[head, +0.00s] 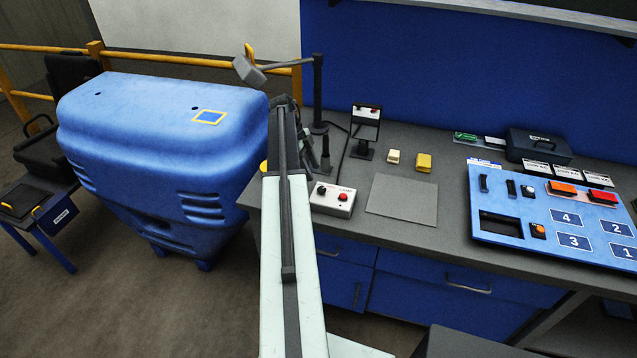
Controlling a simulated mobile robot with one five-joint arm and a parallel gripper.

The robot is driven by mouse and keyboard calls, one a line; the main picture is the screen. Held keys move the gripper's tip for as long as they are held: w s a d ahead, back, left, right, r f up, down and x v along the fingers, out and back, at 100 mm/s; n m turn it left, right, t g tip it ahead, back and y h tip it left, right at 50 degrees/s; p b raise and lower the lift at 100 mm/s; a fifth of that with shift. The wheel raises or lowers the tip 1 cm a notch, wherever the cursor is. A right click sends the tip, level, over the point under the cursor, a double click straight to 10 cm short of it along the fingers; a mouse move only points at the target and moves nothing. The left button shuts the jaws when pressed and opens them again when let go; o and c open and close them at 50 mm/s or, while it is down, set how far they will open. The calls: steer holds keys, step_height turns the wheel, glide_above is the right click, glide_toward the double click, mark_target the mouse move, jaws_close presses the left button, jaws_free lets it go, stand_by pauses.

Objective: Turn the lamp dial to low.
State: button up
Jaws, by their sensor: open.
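The lamp box (332,200) is a small white box near the counter's left front edge. It has a black dial (322,189) on the left and a red button (343,197) on the right. The dial's setting is too small to read. The lamp (250,70) has a grey head on a black post behind the box. My gripper (319,165) is dark, open and empty, pointing down just above and behind the box. It looks apart from the dial. My arm partly hides it and the area left of the box.
A blue panel (480,222) with buttons is farther right. A big blue housing (160,130) stands left of the counter.

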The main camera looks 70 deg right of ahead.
mark_target(321, 189)
steer(key=b+x, duration=0.7)
steer(key=x, duration=0.1)
steer(key=shift+r, duration=0.1)
jaws_close()
